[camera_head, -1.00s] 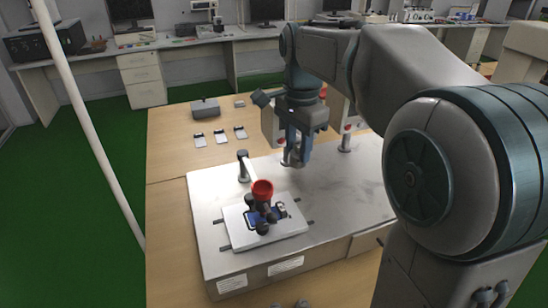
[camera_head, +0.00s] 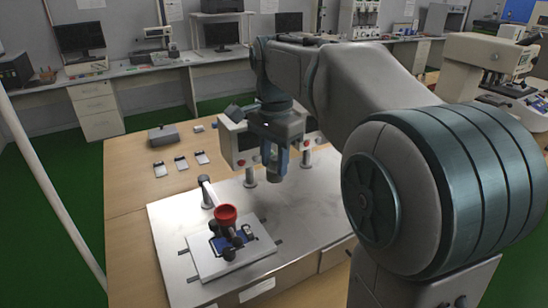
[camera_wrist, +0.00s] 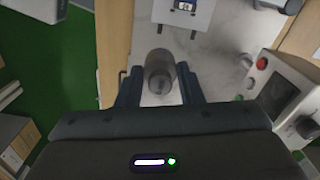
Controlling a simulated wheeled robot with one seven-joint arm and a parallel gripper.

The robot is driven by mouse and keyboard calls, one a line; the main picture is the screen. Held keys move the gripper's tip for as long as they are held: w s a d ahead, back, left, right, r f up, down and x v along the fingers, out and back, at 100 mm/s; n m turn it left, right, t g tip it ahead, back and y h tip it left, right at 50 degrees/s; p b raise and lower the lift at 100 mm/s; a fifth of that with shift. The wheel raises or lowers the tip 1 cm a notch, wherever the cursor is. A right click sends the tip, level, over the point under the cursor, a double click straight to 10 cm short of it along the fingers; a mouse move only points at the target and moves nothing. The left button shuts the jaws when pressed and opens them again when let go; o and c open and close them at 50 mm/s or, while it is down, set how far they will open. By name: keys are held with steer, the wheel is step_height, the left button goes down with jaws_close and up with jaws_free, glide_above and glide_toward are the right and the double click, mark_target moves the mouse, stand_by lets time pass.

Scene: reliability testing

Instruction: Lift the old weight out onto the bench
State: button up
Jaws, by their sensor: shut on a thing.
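My gripper (camera_head: 274,160) hangs over the metal plate of the tester, near its back, with the instrument box behind it. Its blue-grey fingers are closed around a grey metal cylinder, the weight (camera_wrist: 160,75), which shows between the fingers in the wrist view. In the head view only the weight's lower end (camera_head: 274,178) shows below the fingers, and it looks clear of the plate. The wooden bench (camera_head: 130,200) runs along the plate's left and back sides.
A white fixture plate (camera_head: 205,265) holds a blue-framed device with a red cup-like ring (camera_head: 225,214) above it. A short post (camera_head: 207,192) stands behind it. Several small flat devices (camera_head: 181,163) and a grey box (camera_head: 162,136) lie on the bench. Bare wood lies left of the metal plate.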

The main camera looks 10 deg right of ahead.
step_height(320, 180, down, 7)
steer(key=b, duration=0.4)
steer(key=shift+f+b, duration=0.15)
steer(key=shift+b, duration=0.15)
stand_by(0.3)
